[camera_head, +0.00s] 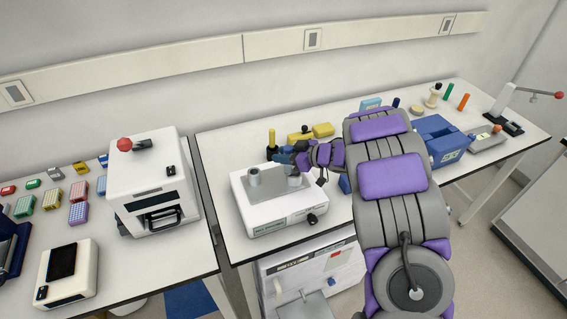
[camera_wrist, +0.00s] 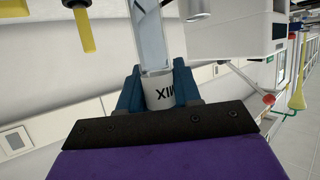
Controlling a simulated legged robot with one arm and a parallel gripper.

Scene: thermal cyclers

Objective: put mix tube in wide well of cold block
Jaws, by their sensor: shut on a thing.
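My gripper (camera_wrist: 158,72) has blue fingers shut on the mix tube (camera_wrist: 160,94), a pale cylinder whose lettering looks like MIX upside down. In the head view my gripper (camera_head: 284,158) is at the back right of a white device with a grey metal top, which I take as the cold block (camera_head: 287,213). A grey cylindrical well (camera_head: 253,179) stands at the left of its top, and another grey cylinder (camera_head: 294,180) at the right, just below my gripper. The tube is not clearly visible in the head view, and I cannot tell whether it touches the block.
A yellow tube (camera_head: 271,138) in a dark stand and yellow boxes (camera_head: 322,130) are behind the block. A white machine (camera_head: 155,185) with a red knob stands on the left bench. A blue box (camera_head: 441,140) is to the right. My arm hides the middle of the bench.

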